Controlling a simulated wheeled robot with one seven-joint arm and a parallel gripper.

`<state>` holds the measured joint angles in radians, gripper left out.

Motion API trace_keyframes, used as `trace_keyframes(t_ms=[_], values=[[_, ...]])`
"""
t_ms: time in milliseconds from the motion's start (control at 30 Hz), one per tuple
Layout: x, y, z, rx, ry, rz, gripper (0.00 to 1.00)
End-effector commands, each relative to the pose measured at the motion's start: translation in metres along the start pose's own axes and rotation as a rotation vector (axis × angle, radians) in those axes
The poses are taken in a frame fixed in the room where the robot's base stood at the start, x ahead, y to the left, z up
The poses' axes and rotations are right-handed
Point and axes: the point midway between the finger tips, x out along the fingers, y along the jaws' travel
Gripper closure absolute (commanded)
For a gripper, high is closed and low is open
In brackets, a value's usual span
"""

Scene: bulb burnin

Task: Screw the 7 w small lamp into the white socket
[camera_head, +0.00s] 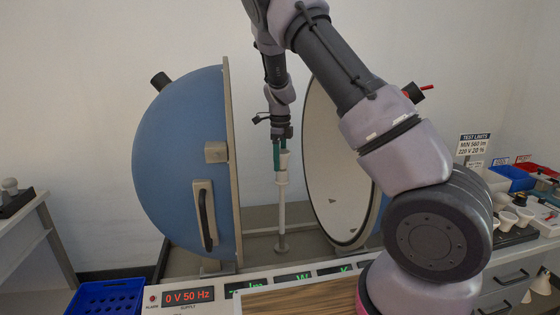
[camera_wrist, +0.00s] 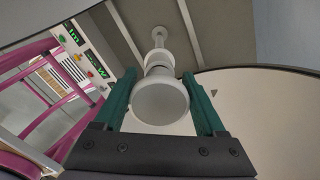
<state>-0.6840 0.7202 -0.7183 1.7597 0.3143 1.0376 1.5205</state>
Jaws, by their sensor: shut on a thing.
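My gripper (camera_head: 280,146) hangs pointing down between the two halves of the opened blue sphere (camera_head: 165,160). It is shut on a white lamp, whose round front (camera_wrist: 160,101) fills the space between the green fingers in the wrist view. In the head view the lamp (camera_head: 284,160) sits at the top of a white post with the white socket (camera_head: 281,178). The lamp looks in line with the socket; its base is hidden behind its head, so I cannot tell how deep it sits. No wattage mark is legible.
The sphere's right half (camera_head: 330,170) stands open close beside my arm. A supply panel (camera_head: 188,297) reads 0 V 50 Hz at the front. A blue crate (camera_head: 105,298) is at lower left. Several lamps (camera_head: 512,218) stand on the right bench, near a test limits sign (camera_head: 474,144).

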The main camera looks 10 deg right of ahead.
Motion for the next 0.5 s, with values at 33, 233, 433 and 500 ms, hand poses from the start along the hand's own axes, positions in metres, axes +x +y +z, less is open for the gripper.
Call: trace_keyframes(t_ms=[33, 233, 433, 500], values=[[0.0016, 0.0025, -0.0001, 0.047, 0.003, 0.006, 0.83], [0.0026, 0.0023, -0.0020, 0.420, 0.006, 0.006, 0.82], [0.0032, 0.0016, -0.0039, 0.815, 0.008, 0.006, 0.82], [0.0036, 0.0009, -0.0050, 0.955, 0.009, 0.005, 0.82]])
